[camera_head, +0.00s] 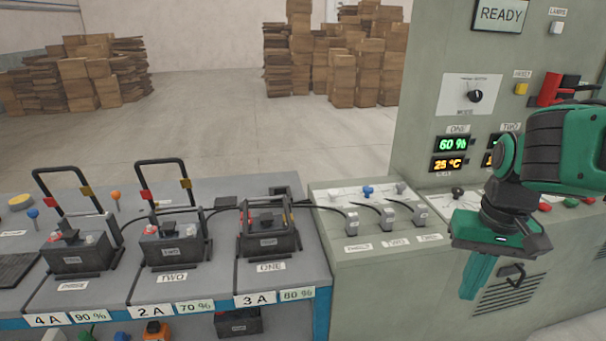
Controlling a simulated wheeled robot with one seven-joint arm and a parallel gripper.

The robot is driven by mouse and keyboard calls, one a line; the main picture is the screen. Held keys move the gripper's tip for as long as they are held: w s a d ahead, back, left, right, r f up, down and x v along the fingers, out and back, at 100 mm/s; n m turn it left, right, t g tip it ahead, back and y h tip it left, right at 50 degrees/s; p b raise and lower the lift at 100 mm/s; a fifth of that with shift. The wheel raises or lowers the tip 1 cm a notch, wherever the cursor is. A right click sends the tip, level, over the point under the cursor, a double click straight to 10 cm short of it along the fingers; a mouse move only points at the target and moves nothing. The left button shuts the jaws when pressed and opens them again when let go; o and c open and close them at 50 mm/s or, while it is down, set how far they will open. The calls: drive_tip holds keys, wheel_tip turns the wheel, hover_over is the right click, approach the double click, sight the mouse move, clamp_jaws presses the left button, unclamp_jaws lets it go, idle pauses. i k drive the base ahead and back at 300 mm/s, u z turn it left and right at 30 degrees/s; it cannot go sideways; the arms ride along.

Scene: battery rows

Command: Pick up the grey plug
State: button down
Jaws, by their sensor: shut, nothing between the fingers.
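Several grey plugs sit in a row on the ledge of the grey-green cabinet: a left one (351,222), a middle one (387,217) and a right one (420,214). Dark cables run to them from the left, and white labels lie in front of them. I cannot tell from the picture which one is the grey plug of the task. My gripper (470,288) is at the right, with green fingers pointing down. It is shut and empty, in front of the cabinet and to the right of the plugs, apart from them.
Three batteries with handles, left (75,255), middle (173,247) and right (268,238), stand on the bench (225,270). A blue knob (368,191) stands behind the plugs. The tall control panel (425,100) rises behind my arm. Boxes are stacked far back.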

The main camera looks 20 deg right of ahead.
sight(388, 214)
drive_tip(key=z, duration=2)
drive_tip(key=k, duration=0.7)
drive_tip(key=u, duration=1.2)
